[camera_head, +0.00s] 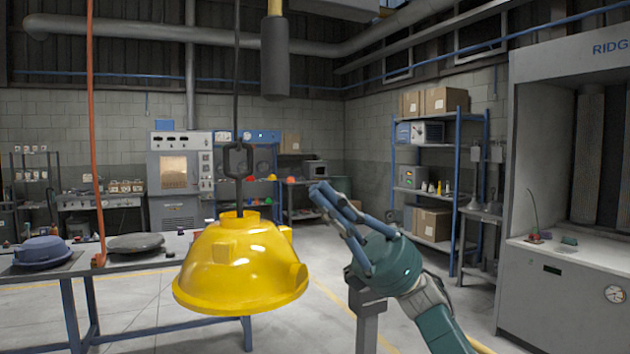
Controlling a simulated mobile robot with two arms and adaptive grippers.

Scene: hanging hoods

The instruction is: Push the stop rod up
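A thick dark grey rod (275,67) with a yellow upper part hangs vertically at the top centre; it looks like the stop rod. A yellow hood (240,265) hangs below it and to the left, from a dark hook (238,160) on a thin cable. My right gripper (321,189) comes in from the lower right with its blue fingers pointing up and left. Its fingers run together at the tips, and nothing shows between them. It is beside the hood's upper right, well below the rod, apparently touching neither. My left gripper is out of view.
An orange cord (94,140) with an orange end hangs at the left. A large grey cabinet (570,285) fills the right. Space around the rod looks open.

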